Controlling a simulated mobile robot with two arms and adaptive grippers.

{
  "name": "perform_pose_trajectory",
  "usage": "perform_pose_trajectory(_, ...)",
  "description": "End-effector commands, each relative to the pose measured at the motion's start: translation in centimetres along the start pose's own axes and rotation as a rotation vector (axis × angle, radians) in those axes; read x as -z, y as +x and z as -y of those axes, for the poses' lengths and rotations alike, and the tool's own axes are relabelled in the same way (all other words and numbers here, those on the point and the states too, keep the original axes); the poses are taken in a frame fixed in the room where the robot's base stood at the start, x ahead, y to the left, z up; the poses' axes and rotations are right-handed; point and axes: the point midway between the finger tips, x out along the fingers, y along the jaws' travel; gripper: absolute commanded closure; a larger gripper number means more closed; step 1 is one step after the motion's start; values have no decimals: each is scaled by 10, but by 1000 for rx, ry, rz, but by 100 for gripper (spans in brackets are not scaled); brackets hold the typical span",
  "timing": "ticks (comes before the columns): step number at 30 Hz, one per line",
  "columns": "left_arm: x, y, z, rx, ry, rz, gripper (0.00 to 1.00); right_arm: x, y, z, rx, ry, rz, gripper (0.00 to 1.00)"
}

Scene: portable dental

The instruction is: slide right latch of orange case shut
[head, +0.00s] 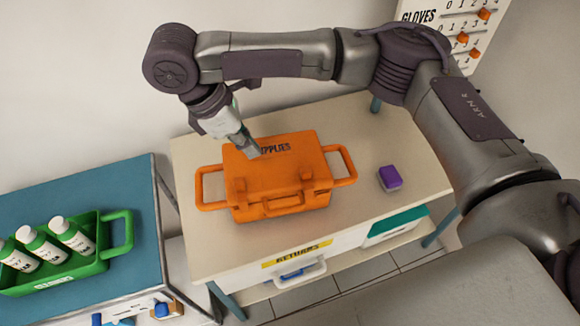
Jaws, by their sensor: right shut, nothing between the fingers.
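The orange case (277,185) stands on the cream table with its lid down. It has a loop handle at each side and a grip at the front. The right latch (306,173) is a small orange block at the front right of the lid; I cannot tell its exact position. A matching left latch (240,186) sits at the front left. My right gripper (254,153) is shut and empty. It points down over the back left of the lid, covering part of the SUPPLIES label, away from the right latch. I cannot tell whether it touches the lid. My left gripper is out of view.
A purple block (390,178) lies on the cream table (215,257) right of the case. A green carrier (87,257) with white bottles stands on the blue table at left. A gloves board (455,28) hangs at the back right. The tabletop's front left is clear.

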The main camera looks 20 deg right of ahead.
Motion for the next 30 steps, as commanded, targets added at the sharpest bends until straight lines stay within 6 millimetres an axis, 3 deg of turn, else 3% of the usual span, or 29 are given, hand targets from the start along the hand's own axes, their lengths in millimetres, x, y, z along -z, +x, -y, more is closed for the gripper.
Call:
perform_pose_trajectory(8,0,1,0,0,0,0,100,0,12,0,2,0,-2,100)
perform_pose_trajectory(22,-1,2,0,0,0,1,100,0,104,1,2,-1,-1,100)
perform_pose_trajectory(24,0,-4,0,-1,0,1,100,-15,104,0,-2,2,-1,100)
perform_pose_trajectory(30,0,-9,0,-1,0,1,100,-34,113,0,-2,1,-2,100)
